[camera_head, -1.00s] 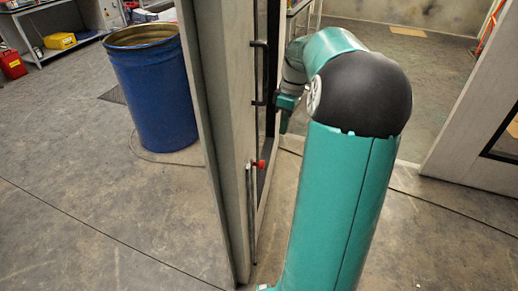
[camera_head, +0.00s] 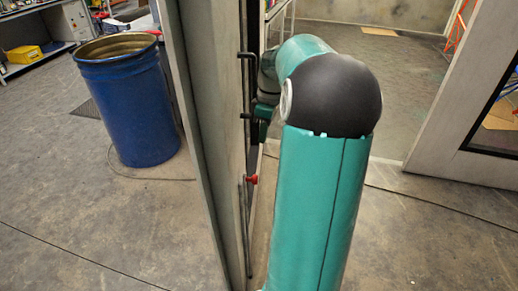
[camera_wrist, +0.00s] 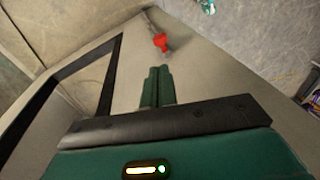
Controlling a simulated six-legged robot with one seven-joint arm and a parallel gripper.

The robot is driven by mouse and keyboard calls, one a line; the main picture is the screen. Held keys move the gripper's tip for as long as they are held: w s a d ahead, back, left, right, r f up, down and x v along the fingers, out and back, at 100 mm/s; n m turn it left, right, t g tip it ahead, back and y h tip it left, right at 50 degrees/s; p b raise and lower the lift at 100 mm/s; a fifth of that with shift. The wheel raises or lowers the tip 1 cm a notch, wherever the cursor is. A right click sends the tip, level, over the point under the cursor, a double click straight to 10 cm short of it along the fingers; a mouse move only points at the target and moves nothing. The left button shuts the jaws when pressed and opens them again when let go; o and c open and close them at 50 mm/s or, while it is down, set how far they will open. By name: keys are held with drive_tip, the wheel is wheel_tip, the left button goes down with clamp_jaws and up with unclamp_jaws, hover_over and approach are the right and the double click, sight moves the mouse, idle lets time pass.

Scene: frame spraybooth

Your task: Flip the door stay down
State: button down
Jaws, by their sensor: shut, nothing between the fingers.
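The door stay (camera_head: 246,230) is a thin grey rod standing nearly upright along the lower face of the pale door (camera_head: 206,130), with a red knob (camera_head: 252,180) at its top. In the wrist view the red knob (camera_wrist: 160,42) shows just beyond my fingertips, with a visible gap. My gripper (camera_wrist: 157,70) is shut, its two green fingers together and empty. In the head view my gripper is mostly hidden behind my arm, above the knob.
A black bar handle (camera_head: 246,88) sits on the door above the stay. A blue drum (camera_head: 128,100) stands left of the door. Another door panel (camera_head: 450,130) with a dark window is at the right. Open floor lies at the left front.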

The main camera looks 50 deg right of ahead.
drive_tip(key=f, duration=0.4)
drive_tip(key=a+f, duration=0.1)
drive_tip(key=f, duration=0.3)
drive_tip(key=a+f, duration=0.1)
drive_tip(key=f, duration=0.3)
drive_tip(key=shift+w+a+f, duration=0.1)
drive_tip(key=shift+a+f, duration=0.15)
drive_tip(key=shift+f, duration=0.15)
wheel_tip(320, 180, down, 4)
drive_tip(key=shift+r, duration=0.1)
drive_tip(key=shift+f, duration=0.5)
drive_tip(key=shift+a+f, duration=0.1)
